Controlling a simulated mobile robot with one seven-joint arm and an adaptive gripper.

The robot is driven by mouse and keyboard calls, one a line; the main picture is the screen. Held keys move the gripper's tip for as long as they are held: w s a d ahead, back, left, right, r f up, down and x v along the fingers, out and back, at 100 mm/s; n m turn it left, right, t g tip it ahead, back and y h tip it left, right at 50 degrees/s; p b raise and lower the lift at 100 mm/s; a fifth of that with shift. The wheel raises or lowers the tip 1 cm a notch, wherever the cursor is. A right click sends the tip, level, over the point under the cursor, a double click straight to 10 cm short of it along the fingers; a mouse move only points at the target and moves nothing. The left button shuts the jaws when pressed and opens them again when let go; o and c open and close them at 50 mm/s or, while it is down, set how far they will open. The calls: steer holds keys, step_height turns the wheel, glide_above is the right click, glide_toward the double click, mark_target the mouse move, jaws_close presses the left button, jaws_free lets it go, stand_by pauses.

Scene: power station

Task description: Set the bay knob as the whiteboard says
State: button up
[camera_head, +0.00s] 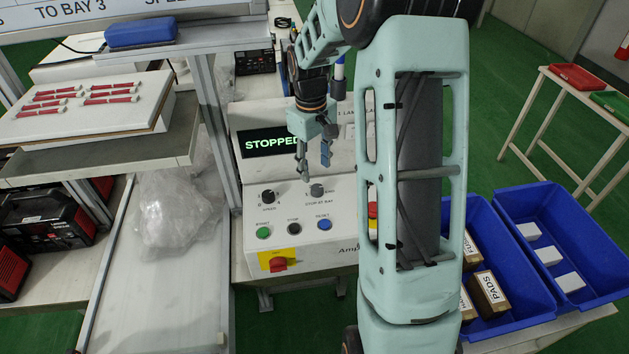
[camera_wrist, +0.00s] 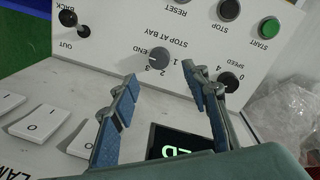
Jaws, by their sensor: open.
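The bay knob (camera_head: 317,189) is a grey dial labelled STOP AT BAY on the white sloped control panel. My gripper (camera_head: 314,168) points down just above the knob, open and empty. In the wrist view its blue-padded fingertips (camera_wrist: 164,80) stand apart, with the knob between and beyond them; contact is not visible. The whiteboard (camera_head: 70,12) reads "TO BAY 3" and part of "SPEED"; its top is cut off.
The black speed knob (camera_head: 268,196) is left of the bay knob. Green (camera_head: 263,232), black (camera_head: 294,228) and blue (camera_head: 325,224) buttons lie below. The display (camera_head: 262,142) reads STOPPED. A shelf post (camera_head: 215,130) stands left; blue bins (camera_head: 520,285) stand right.

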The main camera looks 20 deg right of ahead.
mark_target(316, 187)
steer(key=f, duration=0.7)
steer(key=shift+w+d+f, duration=0.1)
steer(key=shift+w+d, duration=0.05)
steer(key=shift+d, duration=0.05)
steer(key=c, duration=1.1)
